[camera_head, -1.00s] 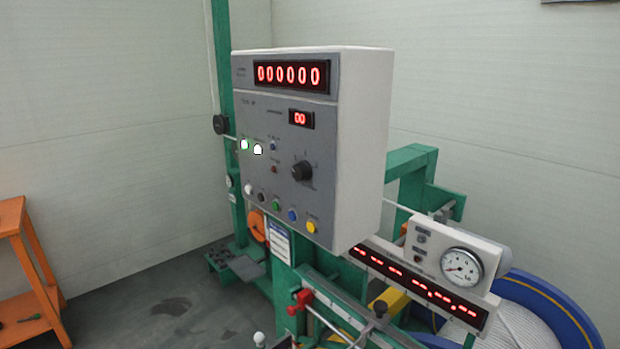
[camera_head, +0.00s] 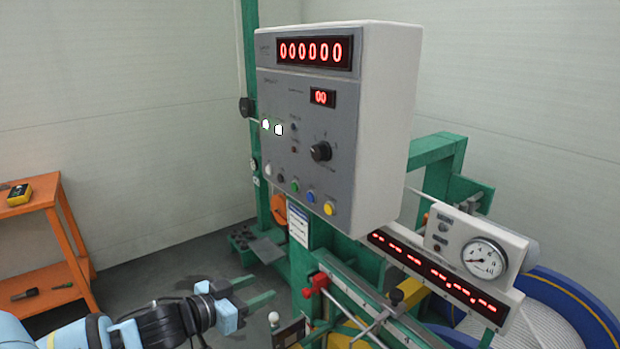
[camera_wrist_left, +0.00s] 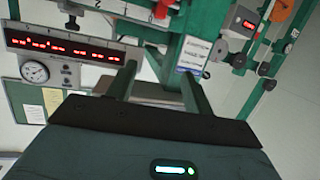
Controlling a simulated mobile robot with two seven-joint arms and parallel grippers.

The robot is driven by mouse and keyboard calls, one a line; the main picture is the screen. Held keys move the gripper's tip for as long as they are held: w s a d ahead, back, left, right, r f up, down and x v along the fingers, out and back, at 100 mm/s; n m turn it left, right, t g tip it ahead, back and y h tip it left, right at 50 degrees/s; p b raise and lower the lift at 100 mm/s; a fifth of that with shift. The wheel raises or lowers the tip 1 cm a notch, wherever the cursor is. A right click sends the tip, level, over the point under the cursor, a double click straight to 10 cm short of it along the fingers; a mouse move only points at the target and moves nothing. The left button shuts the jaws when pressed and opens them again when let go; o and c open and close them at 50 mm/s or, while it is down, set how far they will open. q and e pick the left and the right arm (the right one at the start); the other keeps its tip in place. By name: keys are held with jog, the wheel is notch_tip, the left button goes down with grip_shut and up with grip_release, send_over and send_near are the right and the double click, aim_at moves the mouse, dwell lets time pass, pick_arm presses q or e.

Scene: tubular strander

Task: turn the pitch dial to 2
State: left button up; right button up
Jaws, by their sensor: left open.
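The pitch dial, a black round knob (camera_head: 321,151), sits on the right part of the grey front of the control box (camera_head: 385,120). Small marks surround it, too small to read. My left gripper (camera_head: 253,292) is low in the head view, left of and below the box, well apart from the dial. Its two fingers are spread with nothing between them. In the left wrist view the fingers (camera_wrist_left: 158,85) point toward the machine frame and a white label plate; the dial cannot be made out there. My right gripper does not show.
Below the dial is a row of coloured buttons (camera_head: 311,196). A red-digit strip (camera_head: 435,278) and a gauge (camera_head: 484,258) stand at the lower right. A red-clamped rail (camera_head: 316,284) lies below the box. An orange shelf (camera_head: 60,235) stands left.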

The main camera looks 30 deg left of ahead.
pick_arm(q)
jog(key=w+d+r+m+t+h, duration=0.1)
jog(key=d+r, duration=0.1)
jog(key=r, duration=1.1)
jog(key=w+d+r+m+h, duration=0.1)
jog(key=w+d+r+h, duration=0.1)
jog(key=r, duration=1.2)
jog(key=shift+r+t+b, duration=0.3)
jog(key=shift+t+b, duration=0.05)
jog(key=shift+t, duration=0.05)
jog(key=shift+w+d, duration=0.1)
jog(key=shift+d, duration=0.05)
